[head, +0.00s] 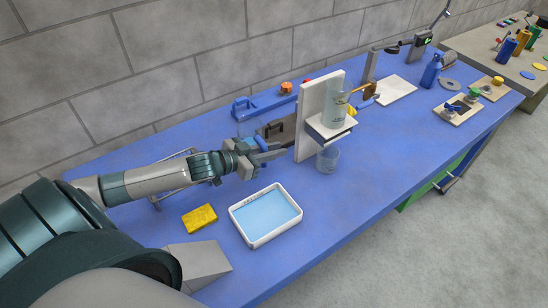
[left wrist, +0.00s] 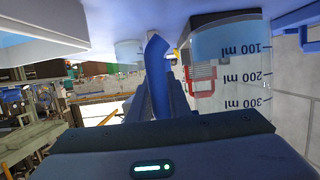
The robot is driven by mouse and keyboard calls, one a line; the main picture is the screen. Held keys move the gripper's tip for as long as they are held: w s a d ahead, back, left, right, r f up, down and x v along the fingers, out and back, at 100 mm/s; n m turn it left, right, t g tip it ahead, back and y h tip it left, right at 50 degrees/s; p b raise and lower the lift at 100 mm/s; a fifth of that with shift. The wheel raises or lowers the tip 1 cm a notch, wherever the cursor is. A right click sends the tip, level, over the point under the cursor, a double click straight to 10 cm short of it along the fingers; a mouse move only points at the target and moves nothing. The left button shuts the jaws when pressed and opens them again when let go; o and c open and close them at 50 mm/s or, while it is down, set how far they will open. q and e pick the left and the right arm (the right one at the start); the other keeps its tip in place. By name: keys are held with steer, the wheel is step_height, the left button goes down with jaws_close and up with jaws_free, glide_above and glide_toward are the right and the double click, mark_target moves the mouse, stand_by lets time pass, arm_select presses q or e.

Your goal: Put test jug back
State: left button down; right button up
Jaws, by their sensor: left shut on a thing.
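My left gripper (head: 262,158) is over the blue table, left of the white stand (head: 311,120). It is shut on a blue handle-like part (left wrist: 157,75), which shows between the fingers in the left wrist view. A clear test jug with ml marks (left wrist: 230,65) is right beside the fingers there. The blue part appears to be its handle, but the joint is not clear. In the head view the jug (head: 247,125) is mostly hidden behind the gripper. I cannot tell whether it touches the table. My right gripper is not in view.
The stand holds a clear vessel (head: 336,108) on its shelf, with a clear cup (head: 327,159) below. A white tray of light blue liquid (head: 240,222) and a yellow sponge (head: 199,218) lie in front. A white board (head: 395,90) lies farther right. The front middle table is clear.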

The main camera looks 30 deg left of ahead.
arm_select(q)
steer(key=shift+f+p, duration=0.45)
steer(key=shift+f, duration=1.6)
steer(key=shift+f, duration=0.1)
steer(key=c, duration=1.7)
jaws_free()
steer(key=shift+o, duration=0.2)
steer(key=shift+s, duration=0.1)
